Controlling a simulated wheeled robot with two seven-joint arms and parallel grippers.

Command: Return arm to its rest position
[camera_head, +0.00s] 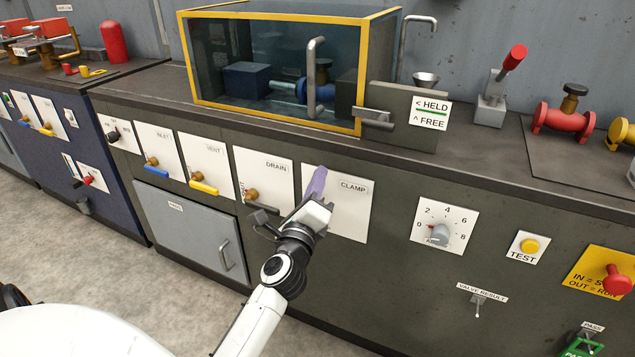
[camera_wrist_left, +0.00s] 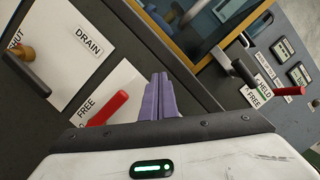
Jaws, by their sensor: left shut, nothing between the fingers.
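My left gripper (camera_head: 318,174) is in front of the white CLAMP panel (camera_head: 352,212) on the dark cabinet front. Its purple fingers are together with nothing between them. In the left wrist view the shut fingers (camera_wrist_left: 159,82) point away from the camera, and a red-handled lever (camera_wrist_left: 108,108) lies just left of them by a FREE label. The fingers look apart from that lever, though the depth is hard to judge. In the head view the gripper hides this lever. My left arm reaches in from the lower left. My right gripper is not in view.
The DRAIN panel (camera_head: 264,172) with its dark-handled valve is left of the gripper. A yellow-framed glass case (camera_head: 185,60) stands on the counter above. A dial (camera_head: 440,234) and a yellow TEST button (camera_head: 529,246) are to the right. Open floor (camera_head: 75,230) lies at left.

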